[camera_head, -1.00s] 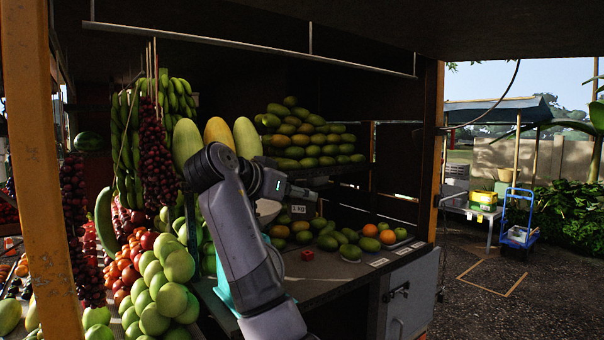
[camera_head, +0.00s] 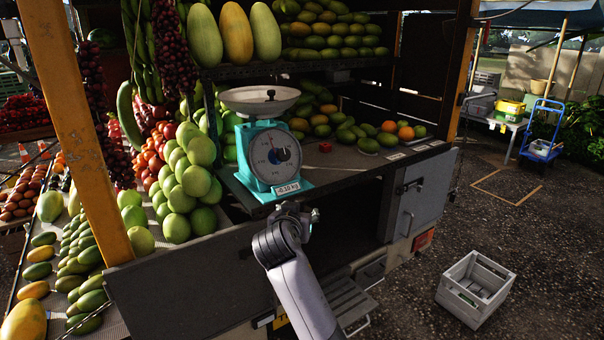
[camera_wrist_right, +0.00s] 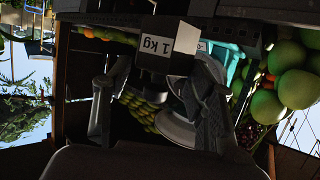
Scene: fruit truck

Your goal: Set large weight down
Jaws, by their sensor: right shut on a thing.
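The large weight (camera_wrist_right: 170,45) is a dark block with a white "1 kg" label, seen in the right wrist view. It sits between the fingertips of my right gripper (camera_wrist_right: 160,72), which is shut on it. In the head view, my right gripper (camera_head: 304,214) is below and in front of the turquoise scale (camera_head: 265,165), at the counter's front edge. The weight is hidden there. The scale has a round dial and a pale pan (camera_head: 245,101) with a small dark object (camera_head: 270,94) on it. A label on its front seems to read 0.10 kg. My left gripper is out of view.
The counter (camera_head: 345,165) has clear space right of the scale, with a small red item (camera_head: 325,147) there. Green fruit (camera_head: 185,180) is piled left of the scale. Mangoes and oranges lie behind. A grey crate (camera_head: 476,287) stands on the ground at right.

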